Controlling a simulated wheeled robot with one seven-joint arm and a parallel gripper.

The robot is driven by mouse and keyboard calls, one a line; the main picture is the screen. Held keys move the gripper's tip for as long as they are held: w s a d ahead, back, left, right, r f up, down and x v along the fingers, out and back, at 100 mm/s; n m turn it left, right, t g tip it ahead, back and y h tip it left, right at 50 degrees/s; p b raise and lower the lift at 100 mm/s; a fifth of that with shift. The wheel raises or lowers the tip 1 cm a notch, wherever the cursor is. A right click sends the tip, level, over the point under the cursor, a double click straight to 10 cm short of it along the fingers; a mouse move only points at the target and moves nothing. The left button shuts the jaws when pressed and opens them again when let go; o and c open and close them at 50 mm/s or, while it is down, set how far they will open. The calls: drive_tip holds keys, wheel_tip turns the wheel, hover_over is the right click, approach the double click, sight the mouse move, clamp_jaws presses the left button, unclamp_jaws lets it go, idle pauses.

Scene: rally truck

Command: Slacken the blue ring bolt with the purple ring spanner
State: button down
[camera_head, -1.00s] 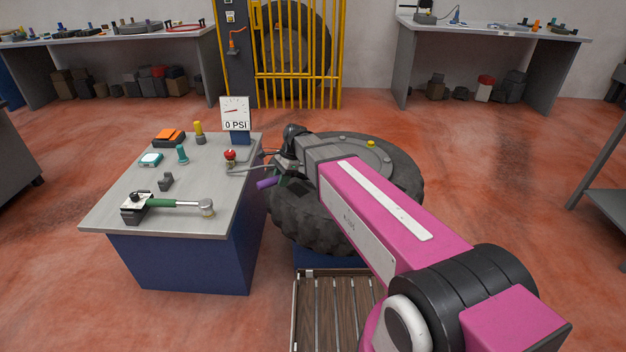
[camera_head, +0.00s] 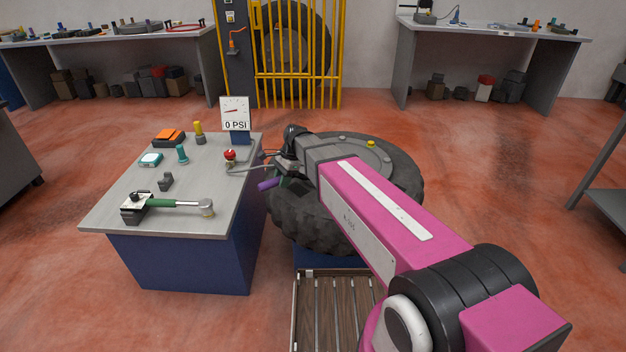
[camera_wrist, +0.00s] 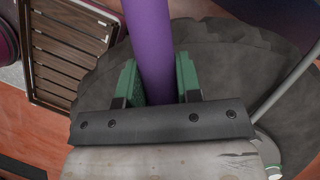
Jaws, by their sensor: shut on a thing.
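The purple ring spanner (camera_wrist: 150,45) is between the green fingers of my gripper (camera_wrist: 160,80), which are shut on its shaft. In the head view a short purple end of the spanner (camera_head: 268,184) sticks out to the left of my gripper, over the tyre's left edge. The spanner's ring end is out of sight. The big tyre (camera_head: 290,222) lies flat on a blue stand, under my gripper. The blue ring bolt is not visible in either view, so I cannot tell whether the spanner sits on it. A yellow bolt head (camera_head: 371,143) shows on the wheel.
A workbench (camera_head: 115,212) to the left holds a green-handled hammer (camera_head: 180,204), a red-knobbed valve (camera_head: 230,156) and a gauge (camera_head: 235,113) reading 0 PSI. A hose runs from the valve towards the wheel. A slatted platform (camera_head: 335,312) lies in front of the tyre.

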drive_tip(key=shift+r, duration=2.65)
idle(1.8)
drive_tip(key=shift+r, duration=1.95)
drive_tip(key=s+a+r, duration=0.3)
drive_tip(key=a, duration=0.1)
